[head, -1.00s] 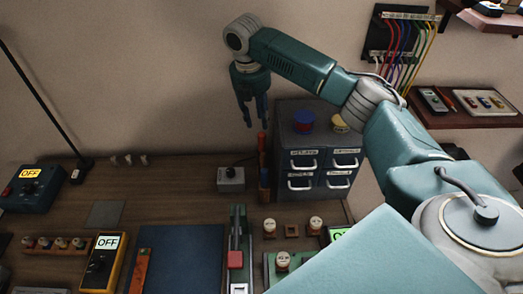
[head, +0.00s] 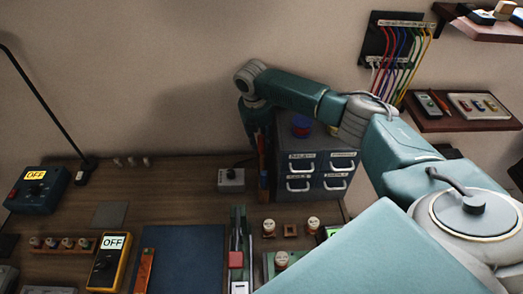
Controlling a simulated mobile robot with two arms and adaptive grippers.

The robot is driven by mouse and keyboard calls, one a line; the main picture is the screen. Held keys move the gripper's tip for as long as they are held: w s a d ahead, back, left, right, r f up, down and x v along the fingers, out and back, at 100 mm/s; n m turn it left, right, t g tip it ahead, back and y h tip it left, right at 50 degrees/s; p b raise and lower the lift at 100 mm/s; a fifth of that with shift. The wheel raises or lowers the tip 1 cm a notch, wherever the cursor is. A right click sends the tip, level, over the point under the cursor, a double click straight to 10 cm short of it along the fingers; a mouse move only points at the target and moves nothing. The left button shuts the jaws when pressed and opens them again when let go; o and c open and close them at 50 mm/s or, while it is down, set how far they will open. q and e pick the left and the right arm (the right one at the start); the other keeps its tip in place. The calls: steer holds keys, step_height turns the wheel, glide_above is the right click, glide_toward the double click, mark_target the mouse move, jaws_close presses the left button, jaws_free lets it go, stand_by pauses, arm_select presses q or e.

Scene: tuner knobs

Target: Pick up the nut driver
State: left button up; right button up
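My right gripper (head: 260,128) points down at the left front edge of the grey drawer cabinet, just above a narrow stand of upright red and orange tool handles (head: 262,152). The nut driver may be one of these, but I cannot tell which. The fingers are dark and overlap the tops of the handles, so I cannot tell whether they touch or are closed on one. My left gripper is not in view.
The grey drawer cabinet (head: 318,190) stands close right of the gripper, with a blue-topped round item (head: 301,128) on it. A small grey box (head: 231,180) is left of the stand. A blue mat (head: 180,262) and a yellow meter (head: 108,262) lie nearer.

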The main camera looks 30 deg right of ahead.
steer(key=shift+c, duration=0.3)
jaws_close()
steer(key=shift+r, duration=0.1)
